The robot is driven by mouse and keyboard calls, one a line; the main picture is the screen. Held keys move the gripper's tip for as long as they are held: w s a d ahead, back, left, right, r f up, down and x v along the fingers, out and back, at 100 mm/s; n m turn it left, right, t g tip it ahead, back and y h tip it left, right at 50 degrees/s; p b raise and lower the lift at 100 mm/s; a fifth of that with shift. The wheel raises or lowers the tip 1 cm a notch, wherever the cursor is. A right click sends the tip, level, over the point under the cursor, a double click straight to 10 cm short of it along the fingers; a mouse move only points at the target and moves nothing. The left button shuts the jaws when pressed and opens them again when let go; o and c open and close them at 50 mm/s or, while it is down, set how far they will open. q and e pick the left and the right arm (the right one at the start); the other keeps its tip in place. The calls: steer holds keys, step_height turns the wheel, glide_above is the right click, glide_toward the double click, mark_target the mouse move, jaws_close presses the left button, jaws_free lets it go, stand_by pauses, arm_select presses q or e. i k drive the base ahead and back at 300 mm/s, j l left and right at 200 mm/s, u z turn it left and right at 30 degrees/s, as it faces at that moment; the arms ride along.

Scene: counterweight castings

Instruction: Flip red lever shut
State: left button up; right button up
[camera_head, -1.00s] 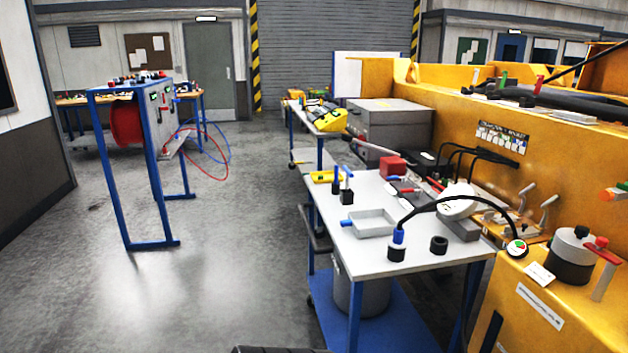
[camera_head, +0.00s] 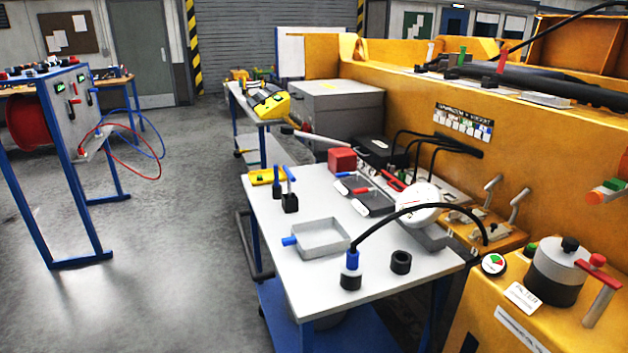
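A red lever handle (camera_head: 597,261) sits on top of a pale post at the lower right, beside a grey and black canister (camera_head: 556,273) on the yellow machine body (camera_head: 500,290). Its red bar lies roughly crosswise to the post. Another red-ended part (camera_head: 600,197), with green beside it, juts from the yellow wall at the right edge. An upright red handle (camera_head: 502,61) stands on top of the wall. Small red handles also show on the blue-framed panel (camera_head: 72,110) at left. I cannot tell which is the task's lever. Neither gripper shows.
A blue-legged table (camera_head: 290,268) stands in front of the yellow wall (camera_head: 400,110), carrying a grey tray (camera_head: 322,238), a red block (camera_head: 342,160) and a black ring (camera_head: 401,262). A black cable arches above it. Open concrete floor (camera_head: 170,260) lies left of the table.

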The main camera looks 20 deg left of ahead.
mark_target(365, 190)
steer(key=i+u, duration=0.35)
steer(key=i, duration=0.65)
steer(key=k, duration=0.4)
steer(key=k+z, duration=0.25)
steer(key=z, duration=1.8)
steer(key=k+j, duration=0.15)
steer(key=j, duration=0.25)
steer(key=k+j, duration=0.1)
steer(key=j, duration=0.3)
steer(key=k+j, duration=0.15)
steer(key=j, duration=0.25)
steer(key=k+j, duration=0.15)
steer(key=j, duration=0.25)
steer(key=k+j, duration=0.1)
steer(key=j, duration=0.3)
steer(key=k+j, duration=0.15)
steer(key=j, duration=0.25)
steer(key=k+j, duration=0.15)
steer(key=j, duration=0.25)
steer(key=i+z, duration=0.05)
